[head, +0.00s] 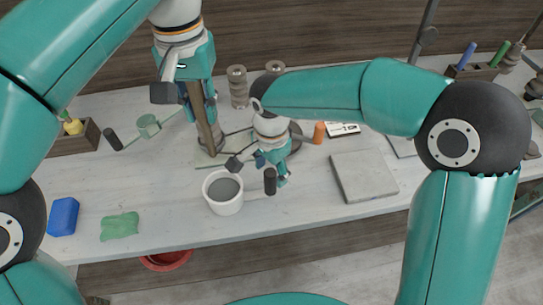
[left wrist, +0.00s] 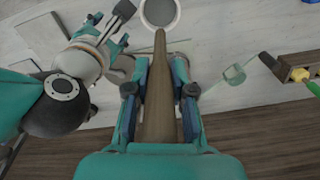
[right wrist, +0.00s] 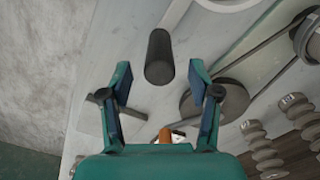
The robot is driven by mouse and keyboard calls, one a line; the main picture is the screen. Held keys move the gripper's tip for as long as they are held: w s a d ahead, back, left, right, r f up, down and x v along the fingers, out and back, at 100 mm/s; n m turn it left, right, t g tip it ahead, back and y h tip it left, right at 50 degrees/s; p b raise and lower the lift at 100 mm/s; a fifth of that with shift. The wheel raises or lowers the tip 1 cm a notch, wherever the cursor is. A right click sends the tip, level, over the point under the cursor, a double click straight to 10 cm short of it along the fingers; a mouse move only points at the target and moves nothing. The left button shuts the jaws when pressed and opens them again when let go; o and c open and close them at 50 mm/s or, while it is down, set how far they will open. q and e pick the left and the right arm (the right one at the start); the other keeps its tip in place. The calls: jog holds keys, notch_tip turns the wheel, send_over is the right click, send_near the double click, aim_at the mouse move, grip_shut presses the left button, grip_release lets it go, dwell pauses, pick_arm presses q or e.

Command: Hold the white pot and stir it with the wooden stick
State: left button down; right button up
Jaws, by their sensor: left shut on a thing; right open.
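The white pot (head: 211,205), with grey contents, stands upright near the table's front edge. A dark handle (head: 270,181), seemingly the pot's, is to its right; it also shows in the right wrist view (right wrist: 159,56). My left gripper (head: 188,96) is shut on the wooden stick (head: 207,128), above and behind the pot. In the left wrist view the stick (left wrist: 158,95) lies between the fingers, its far end just short of the pot (left wrist: 177,20) in the picture. My right gripper (right wrist: 160,76) is open, its fingertips on either side of the handle's near end, with gaps visible.
A blue block (head: 63,216) and a green cloth (head: 120,226) lie left of the pot. A grey slab (head: 363,175) lies to the right. A green sieve-like tool (head: 148,125), an orange cylinder (head: 319,132) and stacked grey spools (head: 238,86) are further back.

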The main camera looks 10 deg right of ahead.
jog(key=shift+f, duration=2.6)
grip_shut()
